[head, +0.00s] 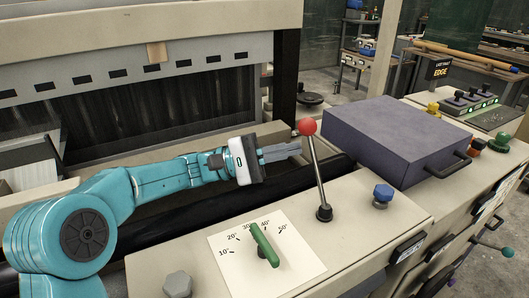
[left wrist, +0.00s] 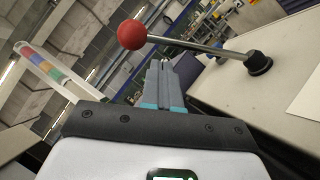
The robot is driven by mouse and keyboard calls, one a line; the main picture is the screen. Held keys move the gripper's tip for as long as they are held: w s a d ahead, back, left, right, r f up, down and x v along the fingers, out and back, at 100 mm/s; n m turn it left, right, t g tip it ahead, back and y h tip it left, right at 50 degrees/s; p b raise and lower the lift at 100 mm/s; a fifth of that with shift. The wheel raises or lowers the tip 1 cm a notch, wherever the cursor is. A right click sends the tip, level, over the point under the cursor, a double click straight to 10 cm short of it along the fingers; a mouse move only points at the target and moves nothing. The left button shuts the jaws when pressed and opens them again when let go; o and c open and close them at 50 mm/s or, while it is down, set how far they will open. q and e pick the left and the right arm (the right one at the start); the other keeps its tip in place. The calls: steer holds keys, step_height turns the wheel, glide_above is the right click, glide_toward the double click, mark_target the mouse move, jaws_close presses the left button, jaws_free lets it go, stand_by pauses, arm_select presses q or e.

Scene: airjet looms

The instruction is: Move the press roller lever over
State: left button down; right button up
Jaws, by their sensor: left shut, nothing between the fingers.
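The lever with a red ball knob (head: 306,127) stands on the beige machine top, its thin rod rising from a dark round base (head: 323,212) and leaning slightly left. In the left wrist view the red knob (left wrist: 131,34) and rod lie across the picture beyond the fingertips. My left gripper (head: 297,150) is shut and empty. Its fingertips are beside the upper rod, on the left just below the knob. I cannot tell if they touch it. My right gripper is not in view.
A green pointer lever (head: 264,245) sits on a white degree plate (head: 225,262) in front. A blue knob (head: 383,194) is right of the lever. A large purple-grey box (head: 395,138) stands behind it. The loom frame (head: 130,70) fills the back left.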

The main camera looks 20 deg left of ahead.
arm_select(q)
steer(key=shift+s+d+r, duration=0.45)
steer(key=shift+d, duration=0.2)
steer(key=shift+s, duration=0.1)
steer(key=shift+d+r, duration=0.1)
steer(key=shift+r, duration=0.05)
steer(key=shift+s+d+r+m, duration=0.1)
steer(key=shift+s+r+m, duration=0.1)
steer(key=shift+m, duration=0.3)
steer(key=shift+d, duration=0.1)
steer(key=s+d+r+m+g+y+b, duration=0.1)
steer(key=s+d+r+m+y+b, duration=0.1)
steer(key=s+d+m+y+b, duration=0.2)
steer(key=shift+s+d+r+m+y+b, duration=0.25)
steer(key=shift+s+d+m+y, duration=0.95)
steer(key=shift+s+d+m, duration=1.25)
steer(key=shift+w+a+f+m, duration=0.1)
steer(key=shift+w+a+m, duration=0.15)
steer(key=shift+m, duration=0.1)
